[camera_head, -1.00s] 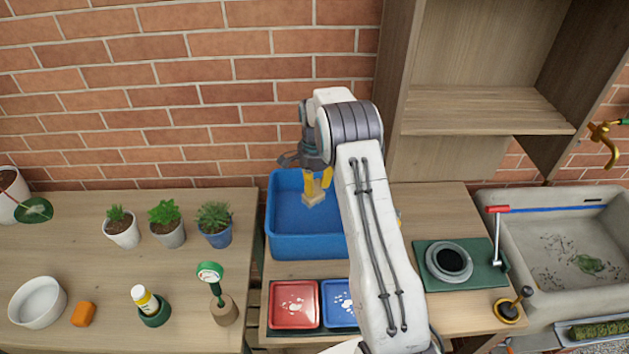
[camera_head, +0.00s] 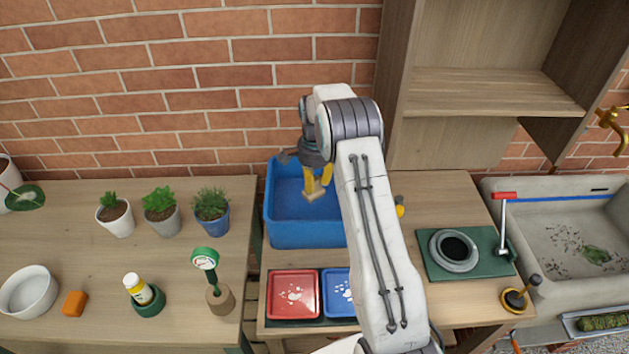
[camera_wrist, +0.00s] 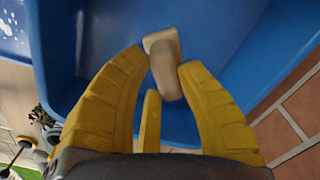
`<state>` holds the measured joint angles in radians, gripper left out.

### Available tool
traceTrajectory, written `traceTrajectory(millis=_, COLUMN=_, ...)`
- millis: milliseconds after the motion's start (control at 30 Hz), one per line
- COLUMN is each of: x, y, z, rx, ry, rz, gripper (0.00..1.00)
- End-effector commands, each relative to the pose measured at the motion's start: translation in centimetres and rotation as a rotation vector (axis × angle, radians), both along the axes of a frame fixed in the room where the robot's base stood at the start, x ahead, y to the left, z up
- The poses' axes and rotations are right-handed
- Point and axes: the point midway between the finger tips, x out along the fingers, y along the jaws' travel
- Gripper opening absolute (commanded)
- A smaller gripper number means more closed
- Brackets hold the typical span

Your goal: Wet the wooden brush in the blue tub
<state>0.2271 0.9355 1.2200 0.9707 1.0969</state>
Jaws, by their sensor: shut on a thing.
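The blue tub (camera_head: 300,235) stands on the middle table against the brick wall, and its blue inside (camera_wrist: 232,60) fills most of the wrist view. My gripper (camera_head: 317,178) is over the tub, its yellow fingers pointing down. It is shut on the wooden brush (camera_head: 314,192), a pale block seen at the fingertips. In the wrist view the brush (camera_wrist: 163,58) sits between the finger ends. The brush appears within the tub's outline. I cannot tell whether its lower end touches the water, and the water surface is hard to make out.
Red (camera_head: 293,294) and blue (camera_head: 338,292) trays lie in front of the tub. A green board (camera_head: 435,266) with a dark round pot is to the right, beside a stone sink (camera_head: 545,225). Potted plants (camera_head: 160,214) and a white bowl (camera_head: 30,290) stand on the left table.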

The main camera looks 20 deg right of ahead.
Motion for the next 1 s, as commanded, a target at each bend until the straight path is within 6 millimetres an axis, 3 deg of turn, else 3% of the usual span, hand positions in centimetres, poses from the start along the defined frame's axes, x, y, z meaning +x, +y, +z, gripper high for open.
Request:
traceTrajectory(millis=567, x=0.0, y=0.0, z=0.2, rx=0.000, ry=0.000, rz=0.000, gripper=0.00)
traceTrajectory(millis=1000, x=0.0, y=0.0, z=2.9, rx=0.000, ry=-0.001, rz=0.000, gripper=0.00)
